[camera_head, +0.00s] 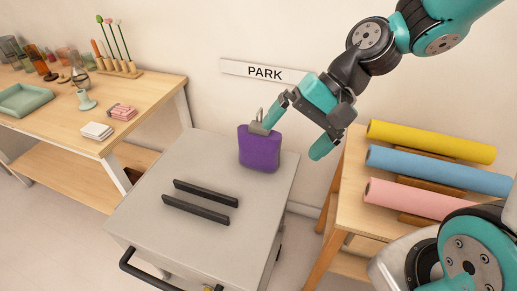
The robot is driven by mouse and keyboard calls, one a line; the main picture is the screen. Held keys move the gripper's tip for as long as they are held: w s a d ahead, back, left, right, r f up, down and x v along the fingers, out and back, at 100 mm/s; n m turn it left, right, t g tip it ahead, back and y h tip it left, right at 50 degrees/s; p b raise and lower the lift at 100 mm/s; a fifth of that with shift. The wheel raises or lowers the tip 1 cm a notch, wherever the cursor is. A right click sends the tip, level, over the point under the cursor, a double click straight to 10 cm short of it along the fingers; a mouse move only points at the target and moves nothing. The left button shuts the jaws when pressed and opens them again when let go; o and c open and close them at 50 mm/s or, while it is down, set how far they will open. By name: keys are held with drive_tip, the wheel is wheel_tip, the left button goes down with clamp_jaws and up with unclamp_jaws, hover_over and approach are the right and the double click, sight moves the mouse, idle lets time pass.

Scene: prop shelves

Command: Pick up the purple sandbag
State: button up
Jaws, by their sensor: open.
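The purple sandbag (259,151) stands upright on the grey cart top (170,165), near its back right edge. It has a grey band and a loop handle on top. My gripper (297,138) is above and to the right of the sandbag, with its two teal fingers spread wide. The left finger's tip overlaps the top of the sandbag near the handle in this view; I cannot tell whether it touches. The right finger hangs past the cart's right side. Nothing is held between the fingers.
Two black rails (201,201) lie on the cart top, which is otherwise clear. A wooden stand at right holds yellow (430,142), blue (435,170) and pink (420,199) rolls. A wooden table (140,90) with small props is at left. A PARK sign (264,72) is on the wall.

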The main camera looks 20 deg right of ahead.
drive_tip(key=w+d+f+m+t+y+b, duration=0.1)
drive_tip(key=w+d+f+m+t+y, duration=0.1)
drive_tip(key=w+d+f+m, duration=0.6)
drive_tip(key=m+t+y+b, duration=0.1)
drive_tip(key=m+t, duration=0.5)
drive_tip(key=m, duration=0.7)
approach(281, 145)
drive_tip(key=p+x, duration=0.1)
drive_tip(key=x, duration=0.5)
drive_tip(key=shift+a+f+p, duration=0.1)
drive_tip(key=shift+a+p, duration=0.1)
drive_tip(key=shift+p, duration=0.15)
drive_tip(key=shift+p+x, duration=0.9)
drive_tip(key=shift+x, duration=2.2)
drive_tip(key=shift+s, duration=0.1)
drive_tip(key=c, duration=1.6)
clamp_jaws()
